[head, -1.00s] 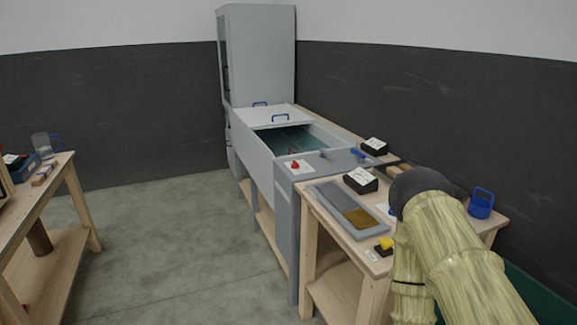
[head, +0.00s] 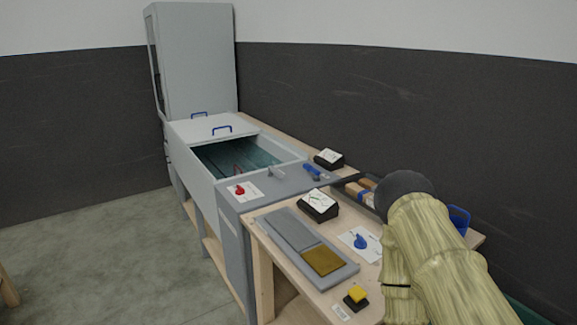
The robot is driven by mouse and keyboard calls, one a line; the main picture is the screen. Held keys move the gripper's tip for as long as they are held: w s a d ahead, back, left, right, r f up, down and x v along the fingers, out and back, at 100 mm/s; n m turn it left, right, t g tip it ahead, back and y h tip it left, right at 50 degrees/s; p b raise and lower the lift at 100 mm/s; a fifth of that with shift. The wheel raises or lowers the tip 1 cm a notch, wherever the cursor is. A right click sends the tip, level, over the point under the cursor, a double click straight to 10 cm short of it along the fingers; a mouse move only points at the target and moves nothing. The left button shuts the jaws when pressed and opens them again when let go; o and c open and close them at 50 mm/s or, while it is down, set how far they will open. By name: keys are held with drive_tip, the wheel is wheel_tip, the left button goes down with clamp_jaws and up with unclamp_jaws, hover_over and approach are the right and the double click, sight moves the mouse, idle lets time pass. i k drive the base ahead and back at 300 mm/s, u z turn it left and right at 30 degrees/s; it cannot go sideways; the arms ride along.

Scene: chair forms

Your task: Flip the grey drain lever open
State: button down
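A small grey lever (head: 277,171) stands on the grey top at the near end of the tank (head: 203,178), between a red knob and a blue lever. It is small in the head view, so its exact position is hard to tell. My arm, pale with a dark rounded joint, fills the lower right. My gripper is not visible; the arm is right of the lever and apart from it in the picture.
A red knob (head: 239,190) and a blue lever (head: 312,171) flank the grey lever. The wooden bench (head: 283,271) holds black meters, a blue knob (head: 360,242), a shallow grey tray (head: 271,221) and a yellow button (head: 357,293). Open floor lies left.

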sight(278, 173)
drive_tip(key=k, duration=0.65)
drive_tip(key=u, duration=0.55)
drive_tip(key=i, duration=0.45)
drive_tip(key=u, duration=0.6)
drive_tip(key=i, duration=1.15)
drive_tip(key=z, duration=1)
drive_tip(key=i, duration=0.25)
drive_tip(key=z, duration=0.2)
